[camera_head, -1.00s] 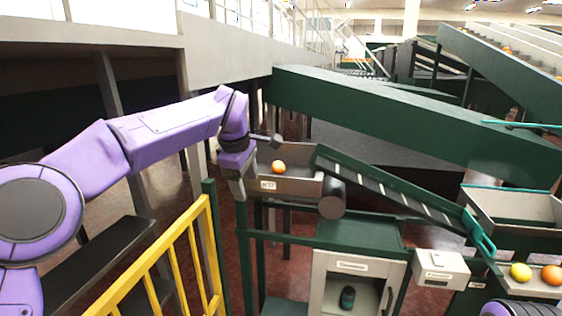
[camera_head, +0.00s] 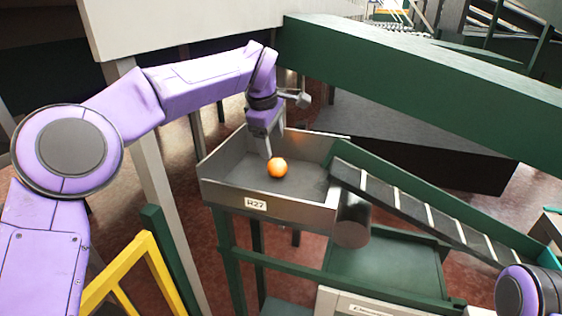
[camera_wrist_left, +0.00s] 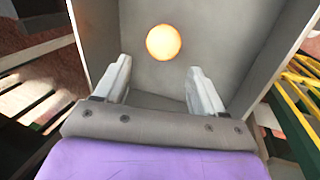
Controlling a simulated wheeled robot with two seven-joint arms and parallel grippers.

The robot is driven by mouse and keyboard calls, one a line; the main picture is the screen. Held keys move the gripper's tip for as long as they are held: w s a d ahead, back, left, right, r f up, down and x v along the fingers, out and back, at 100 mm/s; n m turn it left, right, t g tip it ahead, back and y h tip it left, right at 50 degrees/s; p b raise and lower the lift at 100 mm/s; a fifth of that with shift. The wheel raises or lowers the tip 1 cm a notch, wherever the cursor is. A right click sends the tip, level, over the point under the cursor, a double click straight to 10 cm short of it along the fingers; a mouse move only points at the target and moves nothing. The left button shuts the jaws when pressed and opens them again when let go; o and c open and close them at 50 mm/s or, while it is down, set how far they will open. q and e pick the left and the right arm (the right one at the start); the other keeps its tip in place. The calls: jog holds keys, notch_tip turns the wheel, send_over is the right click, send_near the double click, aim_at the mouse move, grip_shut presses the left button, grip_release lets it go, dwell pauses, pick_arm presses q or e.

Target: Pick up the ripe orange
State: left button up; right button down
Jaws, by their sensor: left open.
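The ripe orange (camera_head: 277,168) lies in the grey metal tray (camera_head: 226,194) labelled R27, toward its middle. It also shows in the left wrist view (camera_wrist_left: 163,42), ahead of and between the two fingers. My left gripper (camera_head: 268,153) points down over the tray, just behind and left of the orange in the head view. Its fingers (camera_wrist_left: 155,90) are apart with nothing between them, and the orange lies beyond their tips. My right gripper is not in view; only a purple part of my right arm shows at the lower right edge of the head view.
A large green beam (camera_head: 420,80) runs behind. A yellow railing (camera_head: 140,272) stands at the lower left. The tray walls surround the orange.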

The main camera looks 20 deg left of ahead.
aim_at(276, 161)
pick_arm(q)
jog(key=x, duration=0.3)
jog(key=p+x, duration=0.1)
jog(key=x, duration=0.4)
jog(key=shift+s+d+f, duration=0.15)
jog(key=shift+f, duration=0.25)
jog(key=c, duration=0.9)
jog(key=shift+o, duration=0.2)
